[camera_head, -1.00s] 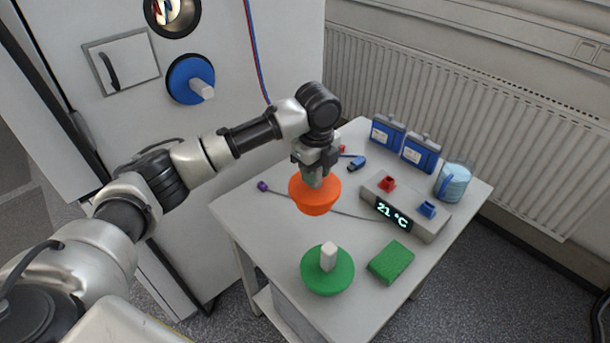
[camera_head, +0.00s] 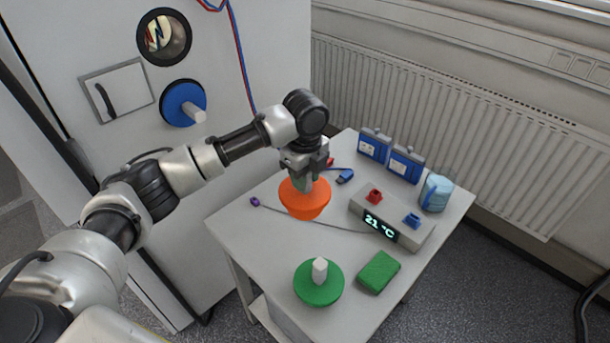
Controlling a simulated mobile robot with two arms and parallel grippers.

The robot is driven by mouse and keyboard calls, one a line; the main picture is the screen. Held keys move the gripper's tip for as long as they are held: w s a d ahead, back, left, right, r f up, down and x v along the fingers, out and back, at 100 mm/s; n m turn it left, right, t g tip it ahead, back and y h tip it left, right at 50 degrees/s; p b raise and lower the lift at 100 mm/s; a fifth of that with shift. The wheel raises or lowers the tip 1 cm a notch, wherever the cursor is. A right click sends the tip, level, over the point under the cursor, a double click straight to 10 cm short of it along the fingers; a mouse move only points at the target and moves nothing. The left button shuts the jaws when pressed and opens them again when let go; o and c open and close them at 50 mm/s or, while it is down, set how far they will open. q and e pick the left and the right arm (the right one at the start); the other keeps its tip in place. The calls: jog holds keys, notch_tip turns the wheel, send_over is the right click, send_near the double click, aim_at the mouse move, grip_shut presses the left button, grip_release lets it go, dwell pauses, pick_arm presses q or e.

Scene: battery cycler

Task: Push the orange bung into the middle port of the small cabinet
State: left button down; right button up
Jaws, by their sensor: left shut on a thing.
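My left gripper (camera_head: 304,172) is shut on the orange bung (camera_head: 306,202) by its top and holds it, wide side up, over the back left part of the table. The white cabinet (camera_head: 95,45) stands at the left. A round, dark-rimmed open port (camera_head: 164,37) with something shiny inside shows near its top. Below that port, a blue bung (camera_head: 180,104) with a pale handle sits in the cabinet front. I cannot tell whether more ports lie above the picture. My right gripper is not in view.
On the white table (camera_head: 262,235) are a green bung (camera_head: 318,284), a green block (camera_head: 379,272), a grey box with a 21 °C display (camera_head: 381,228), blue packs (camera_head: 374,144) and a blue container (camera_head: 436,193). A radiator (camera_head: 440,100) lines the wall. Cables hang beside the open port.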

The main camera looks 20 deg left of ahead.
pick_arm(q)
jog(key=w+a+r+n+t+y+p, duration=0.2)
jog(key=w+a+r+n+t+y, duration=0.3)
jog(key=a+r+n+t, duration=0.5)
jog(key=s+a+r+n+g+y, duration=0.2)
jog(key=a+r+n+g+y, duration=0.1)
jog(key=a+r+n+y, duration=0.5)
jog(key=a+r+y, duration=0.3)
jog(key=a+r, duration=0.2)
jog(key=a, duration=0.2)
jog(key=shift+s+a+r+y, duration=0.3)
jog(key=shift+s+a+r, duration=0.05)
jog(key=shift+a+r, duration=0.05)
jog(key=shift+p, duration=0.45)
jog(key=shift+x, duration=0.9)
dwell(0.5)
dwell(1.1)
